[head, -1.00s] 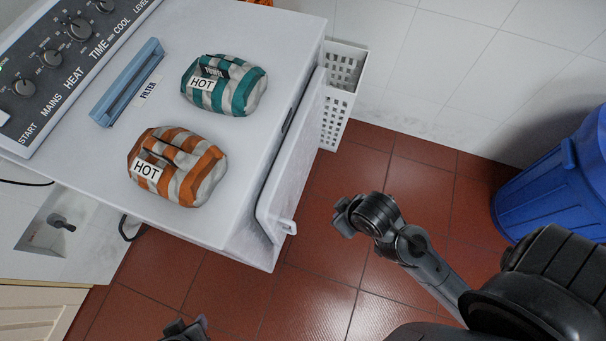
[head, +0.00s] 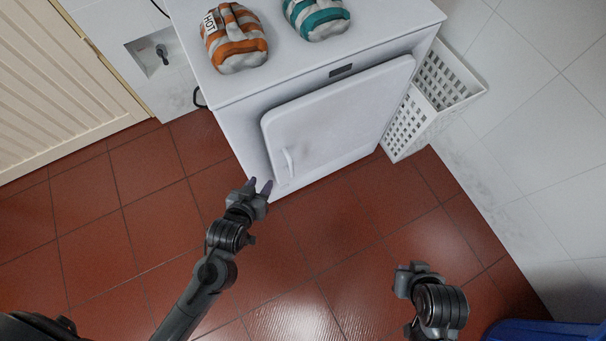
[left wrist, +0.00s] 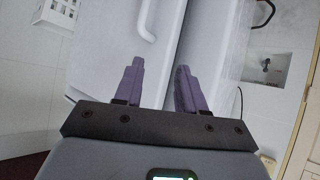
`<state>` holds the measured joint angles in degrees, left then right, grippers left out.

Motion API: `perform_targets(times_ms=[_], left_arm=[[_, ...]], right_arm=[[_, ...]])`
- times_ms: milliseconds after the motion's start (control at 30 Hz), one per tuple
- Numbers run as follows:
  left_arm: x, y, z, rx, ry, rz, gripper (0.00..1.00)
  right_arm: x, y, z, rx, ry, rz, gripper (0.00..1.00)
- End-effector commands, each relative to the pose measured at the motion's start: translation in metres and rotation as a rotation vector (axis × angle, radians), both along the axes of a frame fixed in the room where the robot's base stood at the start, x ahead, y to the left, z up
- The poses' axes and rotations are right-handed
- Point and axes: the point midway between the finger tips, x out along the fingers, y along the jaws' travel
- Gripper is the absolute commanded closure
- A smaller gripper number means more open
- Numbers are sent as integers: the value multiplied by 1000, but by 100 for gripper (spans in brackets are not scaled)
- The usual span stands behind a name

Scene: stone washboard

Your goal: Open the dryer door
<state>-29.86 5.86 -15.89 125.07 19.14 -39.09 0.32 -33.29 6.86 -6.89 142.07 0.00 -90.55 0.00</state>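The white dryer (head: 236,120) stands at the top middle of the head view. Its door (head: 340,115) looks shut on the front face, with a white handle (head: 288,162) near its lower left edge. My left gripper (head: 259,183) is open and empty, close to the dryer's front near the handle. In the left wrist view its purple fingers (left wrist: 158,88) are spread, and the handle (left wrist: 145,22) shows above them, apart from them. My right gripper (head: 411,268) is over the floor at lower right; its fingers are not clear.
An orange-striped bundle (head: 234,38) and a teal-striped bundle (head: 316,16) lie on the dryer top. A white basket (head: 408,122) stands against its right side. A blue bin (head: 545,331) is at the bottom right. The red tiled floor in front is clear.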

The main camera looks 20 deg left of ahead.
Motion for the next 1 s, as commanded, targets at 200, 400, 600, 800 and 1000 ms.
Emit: perform_targets(times_ms=[200, 400, 600, 800, 1000], left_arm=[[28, -16, -90, 42, -322, 117, 60], [33, -36, -134, 106, -515, 148, 60], [34, -50, -154, 134, -590, 145, 60], [42, -53, -157, 142, -613, 144, 60], [68, -48, -158, 142, -614, 144, 60]], right_arm=[[2, 2, -80, 7, -4, -3, 100], [1, 1, -130, 5, 0, -4, 100], [1, 1, -152, 3, -1, -1, 100], [1, -1, -159, -6, -3, 4, 100], [0, -2, -170, -7, -3, 5, 100]])
